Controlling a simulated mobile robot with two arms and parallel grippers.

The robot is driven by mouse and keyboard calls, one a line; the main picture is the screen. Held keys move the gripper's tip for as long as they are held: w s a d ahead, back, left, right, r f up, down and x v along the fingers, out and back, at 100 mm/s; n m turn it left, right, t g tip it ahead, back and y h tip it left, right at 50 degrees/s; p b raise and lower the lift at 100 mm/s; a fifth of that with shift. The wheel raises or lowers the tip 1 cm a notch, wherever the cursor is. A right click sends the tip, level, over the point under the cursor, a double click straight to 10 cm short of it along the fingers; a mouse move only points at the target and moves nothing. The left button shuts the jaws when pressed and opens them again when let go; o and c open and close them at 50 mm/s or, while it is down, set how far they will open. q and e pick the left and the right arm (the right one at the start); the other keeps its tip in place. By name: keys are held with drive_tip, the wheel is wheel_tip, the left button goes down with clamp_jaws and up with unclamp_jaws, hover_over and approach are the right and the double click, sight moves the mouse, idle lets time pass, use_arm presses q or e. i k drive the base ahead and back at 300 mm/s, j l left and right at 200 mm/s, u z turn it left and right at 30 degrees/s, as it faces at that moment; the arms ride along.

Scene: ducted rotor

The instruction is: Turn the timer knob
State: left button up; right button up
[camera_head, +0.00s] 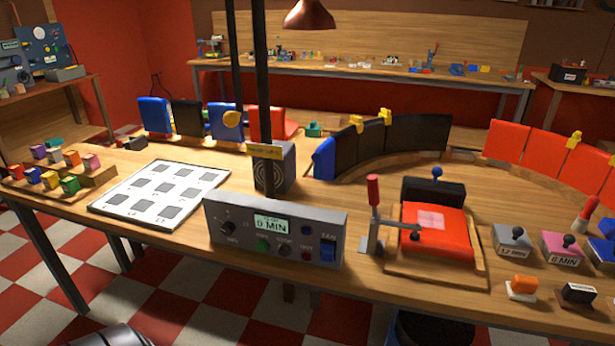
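A grey control box (275,232) stands on the near part of the wooden table, its front facing me. A dark round knob (227,228) sits at the left of its front, with small lettering around it that I cannot read. A lit display (271,225) beside the knob reads 0 MIN. A green button (263,245), a second dark knob (285,249), two small red or dark buttons and a blue switch (328,249) are on the same face. Neither of my grippers is in view, and nothing touches the box.
A white board with grey squares (128,222) lies left of the box. A red-handled clamp (373,215) and a red block (436,240) stand to its right. A dark post (262,90) rises behind it. Small labelled blocks sit at right. The space before the box is clear.

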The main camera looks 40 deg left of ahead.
sight(228, 228)
drive_tip(key=u, duration=1.35)
